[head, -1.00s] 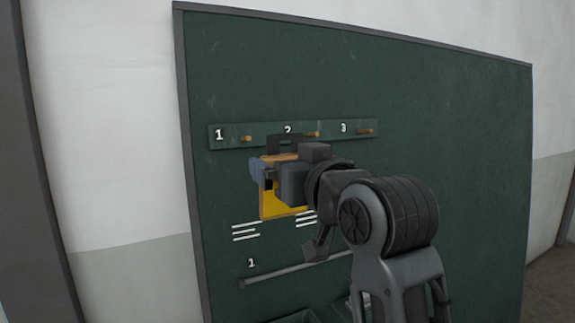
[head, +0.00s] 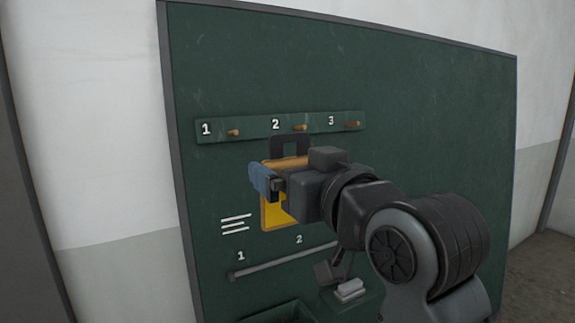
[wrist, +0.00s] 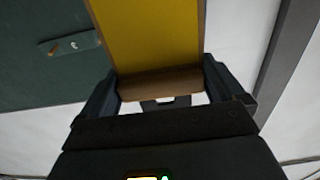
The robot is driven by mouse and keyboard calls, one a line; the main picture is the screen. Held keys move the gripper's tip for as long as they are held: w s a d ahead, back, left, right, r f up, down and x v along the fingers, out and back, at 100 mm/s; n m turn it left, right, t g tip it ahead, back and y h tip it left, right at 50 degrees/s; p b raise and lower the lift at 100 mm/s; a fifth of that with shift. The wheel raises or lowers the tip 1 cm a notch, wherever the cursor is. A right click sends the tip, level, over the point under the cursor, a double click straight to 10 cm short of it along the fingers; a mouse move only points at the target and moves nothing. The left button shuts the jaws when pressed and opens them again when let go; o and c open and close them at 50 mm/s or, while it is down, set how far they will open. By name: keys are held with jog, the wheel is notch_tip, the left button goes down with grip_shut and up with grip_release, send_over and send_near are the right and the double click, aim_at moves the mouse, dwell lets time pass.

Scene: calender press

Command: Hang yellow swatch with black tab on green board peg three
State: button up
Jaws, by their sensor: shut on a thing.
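The yellow swatch (head: 277,212) hangs from my gripper (head: 272,182), which is shut on its brown bar (head: 290,162). The black tab (head: 290,143) with a slot sticks up above the bar. In the head view the tab appears just below peg two (head: 300,128); its distance from the board cannot be told. Peg three (head: 352,124) is bare, up and right of the tab. The green board (head: 430,130) stands behind. In the wrist view the yellow swatch (wrist: 148,35) extends away from the brown bar (wrist: 160,84) between the fingers.
Peg one (head: 233,133) is bare at the left of the peg rail (head: 265,128). Below are a grey rod (head: 280,261) with numbers above it and a small light block (head: 349,289). The board's upper and right areas are clear.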

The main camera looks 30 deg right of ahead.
dwell(0.6)
jog(key=w+d+f+y+b, duration=0.1)
jog(key=w+d+b, duration=0.1)
jog(key=w+d, duration=1.25)
jog(key=w+d+m+h, duration=0.1)
jog(key=w+d, duration=0.1)
jog(key=d, duration=0.8)
jog(key=w+d+m, duration=0.1)
jog(key=w+d, duration=0.1)
jog(key=d, duration=0.9)
jog(key=shift+w+a+b, duration=0.15)
jog(key=shift+w+b, duration=1.15)
jog(key=shift+w, duration=2.85)
jog(key=shift+w+f+b, duration=0.4)
jog(key=shift+w+b, duration=0.25)
jog(key=shift+b, duration=0.05)
jog(key=o, duration=0.7)
jog(key=shift+c, duration=0.2)
